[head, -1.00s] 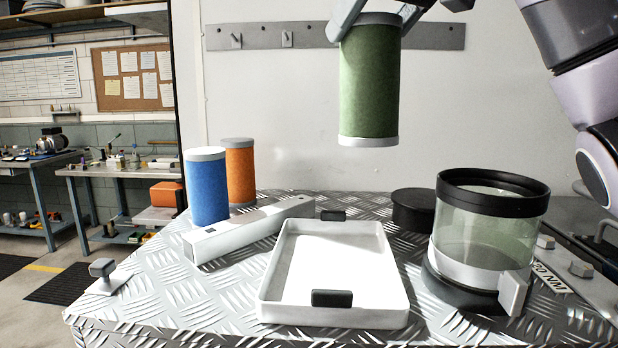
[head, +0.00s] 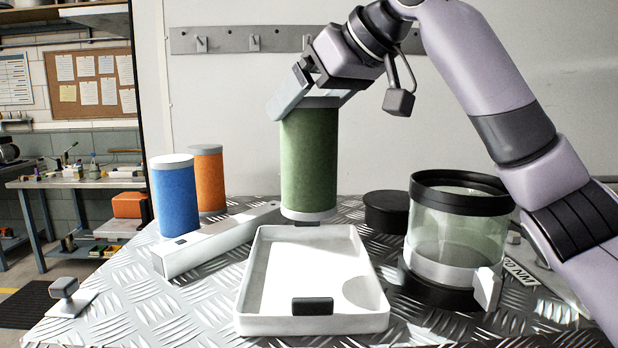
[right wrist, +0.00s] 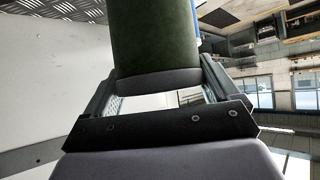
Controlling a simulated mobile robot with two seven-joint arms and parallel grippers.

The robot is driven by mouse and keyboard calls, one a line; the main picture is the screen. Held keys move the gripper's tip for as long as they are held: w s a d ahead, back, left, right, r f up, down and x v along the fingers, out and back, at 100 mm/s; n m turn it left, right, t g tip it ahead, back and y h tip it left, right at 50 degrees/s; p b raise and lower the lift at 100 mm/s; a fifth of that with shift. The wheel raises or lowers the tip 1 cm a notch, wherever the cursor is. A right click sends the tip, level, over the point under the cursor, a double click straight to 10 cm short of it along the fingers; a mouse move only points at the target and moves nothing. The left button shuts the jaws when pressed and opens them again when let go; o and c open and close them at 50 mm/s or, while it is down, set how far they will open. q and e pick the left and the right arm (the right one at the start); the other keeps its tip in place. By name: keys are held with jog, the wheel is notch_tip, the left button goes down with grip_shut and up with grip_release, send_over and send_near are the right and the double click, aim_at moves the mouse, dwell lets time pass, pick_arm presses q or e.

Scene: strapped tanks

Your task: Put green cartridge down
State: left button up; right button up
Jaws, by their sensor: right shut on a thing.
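The green cartridge (head: 309,160) is upright with grey end caps, above the back edge of the white tray (head: 300,325). My right gripper (head: 318,100) is shut on its top cap; the cartridge (right wrist: 155,40) also fills the middle of the right wrist view between the fingers (right wrist: 160,95). My left gripper is not in view.
A blue cartridge (head: 175,198) and an orange cartridge (head: 208,180) stand at the left behind a long pale bar (head: 215,242). A clear canister (head: 455,235) with a black rim stands right of the tray. A black round lid (head: 386,212) lies behind it.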

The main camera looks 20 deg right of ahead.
aim_at(310, 176)
notch_tip(310, 176, down, 11)
jog(key=shift+r, duration=0.15)
dwell(0.4)
jog(key=o, duration=1.3)
jog(key=shift+r, duration=0.1)
jog(key=b+v, duration=0.1)
jog(key=v, duration=1.1)
